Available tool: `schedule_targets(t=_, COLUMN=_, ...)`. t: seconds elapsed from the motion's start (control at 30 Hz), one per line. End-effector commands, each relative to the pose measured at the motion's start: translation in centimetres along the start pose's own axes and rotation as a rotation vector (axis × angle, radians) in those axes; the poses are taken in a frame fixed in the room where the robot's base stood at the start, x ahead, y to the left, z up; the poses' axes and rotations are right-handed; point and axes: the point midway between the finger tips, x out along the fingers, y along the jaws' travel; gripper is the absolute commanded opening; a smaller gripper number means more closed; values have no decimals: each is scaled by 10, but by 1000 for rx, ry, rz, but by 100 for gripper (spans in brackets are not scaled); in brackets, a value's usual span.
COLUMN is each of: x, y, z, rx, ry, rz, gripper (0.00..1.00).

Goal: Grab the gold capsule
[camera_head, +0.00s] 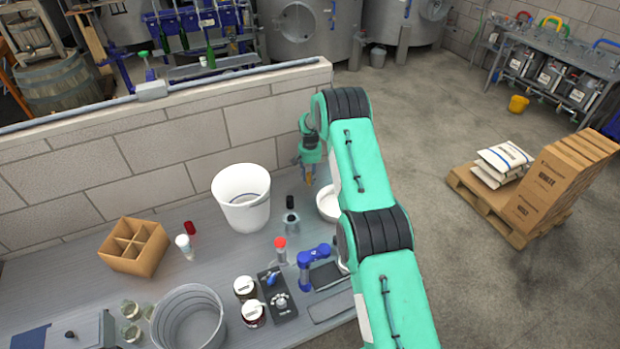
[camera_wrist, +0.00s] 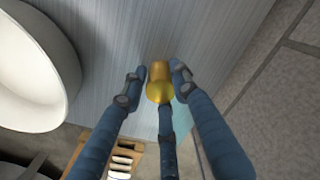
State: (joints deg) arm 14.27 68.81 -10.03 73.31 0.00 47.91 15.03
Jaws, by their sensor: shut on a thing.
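The gold capsule (camera_wrist: 159,85) is between the fingertips of my gripper (camera_wrist: 158,78) in the wrist view. Its rounded, shiny yellow end faces the camera. The blue fingers close around it from both sides, with a third finger from below. In the head view my gripper (camera_head: 309,172) points down near the wall at the back edge of the bench, with a small gold-brown patch of the capsule at its tips. Whether the capsule touches the bench top cannot be told.
A white bowl (camera_head: 328,204) stands close to my gripper, partly behind my arm. A white bucket (camera_head: 242,198) is to its left. A dark capsule (camera_head: 290,202), a red-capped bottle (camera_head: 280,250) and a cardboard divider box (camera_head: 134,247) stand on the grey bench (camera_head: 215,255). A block wall (camera_head: 150,155) runs behind.

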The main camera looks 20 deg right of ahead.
Motion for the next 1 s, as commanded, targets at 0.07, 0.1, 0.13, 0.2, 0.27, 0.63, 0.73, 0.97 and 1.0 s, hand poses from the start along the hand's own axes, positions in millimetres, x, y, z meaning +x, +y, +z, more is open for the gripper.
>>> schedule_targets(t=0.07, x=0, y=0, z=0, rx=0, ry=0, rz=0, gripper=22)
schedule_targets(t=0.1, x=0, y=0, z=0, rx=0, ry=0, rz=0, gripper=22)
schedule_targets(t=0.13, x=0, y=0, z=0, rx=0, ry=0, rz=0, gripper=22)
schedule_targets(t=0.2, x=-1, y=0, z=0, rx=0, ry=0, rz=0, gripper=22)
schedule_targets(t=0.27, x=-2, y=0, z=0, rx=0, ry=0, rz=0, gripper=22)
schedule_targets(t=0.63, x=-37, y=0, z=-1, rx=0, ry=3, rz=-1, gripper=22)
schedule_targets(t=0.73, x=-51, y=0, z=-1, rx=0, ry=2, rz=-1, gripper=22)
schedule_targets(t=0.97, x=-84, y=0, z=-1, rx=0, ry=2, rz=-1, gripper=22)
schedule_targets(t=1.0, x=-87, y=0, z=-1, rx=0, ry=1, rz=0, gripper=22)
